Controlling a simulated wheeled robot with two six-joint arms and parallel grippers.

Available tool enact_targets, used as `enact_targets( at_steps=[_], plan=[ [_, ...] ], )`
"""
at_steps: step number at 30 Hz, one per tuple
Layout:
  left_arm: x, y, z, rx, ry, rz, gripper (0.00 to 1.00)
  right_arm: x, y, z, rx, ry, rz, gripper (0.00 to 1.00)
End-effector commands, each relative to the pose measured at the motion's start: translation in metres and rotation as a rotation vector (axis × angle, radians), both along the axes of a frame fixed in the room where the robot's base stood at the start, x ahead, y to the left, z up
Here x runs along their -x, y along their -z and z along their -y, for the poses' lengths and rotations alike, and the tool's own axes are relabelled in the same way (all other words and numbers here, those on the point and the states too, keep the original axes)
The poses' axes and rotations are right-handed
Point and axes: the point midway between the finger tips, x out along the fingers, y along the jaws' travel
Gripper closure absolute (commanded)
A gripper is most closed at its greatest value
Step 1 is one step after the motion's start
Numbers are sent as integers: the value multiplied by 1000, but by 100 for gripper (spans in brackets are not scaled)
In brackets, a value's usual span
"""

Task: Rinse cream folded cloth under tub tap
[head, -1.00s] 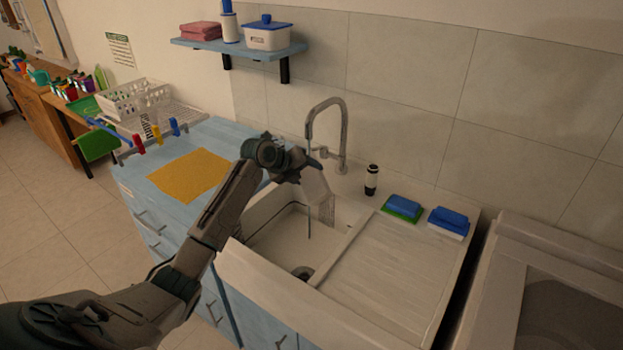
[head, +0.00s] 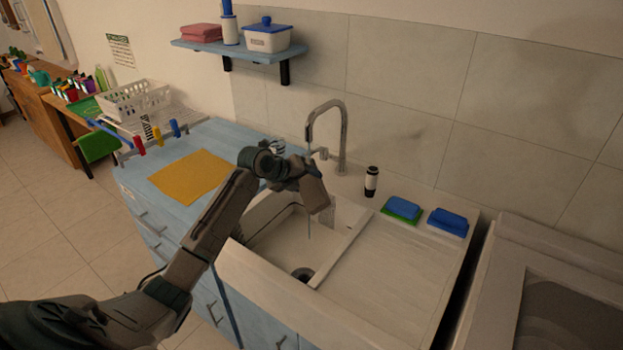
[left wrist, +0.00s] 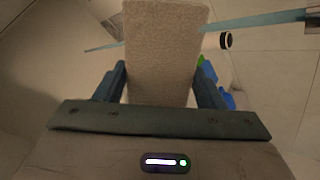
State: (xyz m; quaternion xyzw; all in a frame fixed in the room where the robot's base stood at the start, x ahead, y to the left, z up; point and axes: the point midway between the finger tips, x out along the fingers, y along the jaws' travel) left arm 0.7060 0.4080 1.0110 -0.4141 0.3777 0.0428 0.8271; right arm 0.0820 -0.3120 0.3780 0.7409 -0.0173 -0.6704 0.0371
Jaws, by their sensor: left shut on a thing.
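My left gripper (head: 302,177) is shut on the cream folded cloth (head: 314,194) and holds it over the tub sink (head: 270,245), below the tap (head: 343,130). In the left wrist view the cloth (left wrist: 163,55) stands out between the two fingers (left wrist: 160,88). A thin stream of water (head: 309,226) runs down into the basin. In the left wrist view the stream (left wrist: 258,20) shows on both sides of the cloth and passes behind it; I cannot tell whether it touches. My right gripper is not in view.
A ribbed drainboard (head: 385,280) lies right of the basin. A yellow cloth (head: 190,177) lies on the blue counter at left.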

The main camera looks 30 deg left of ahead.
Motion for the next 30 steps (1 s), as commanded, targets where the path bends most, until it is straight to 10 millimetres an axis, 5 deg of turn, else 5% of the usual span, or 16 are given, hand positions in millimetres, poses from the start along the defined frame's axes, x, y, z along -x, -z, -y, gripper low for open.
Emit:
enact_targets(
  at_steps=[18,30],
  plan=[
    [50,-1,-2,-1,1,0,61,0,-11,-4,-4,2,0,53],
    [56,0,-2,1,0,1,61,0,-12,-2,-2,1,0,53]
  ],
)
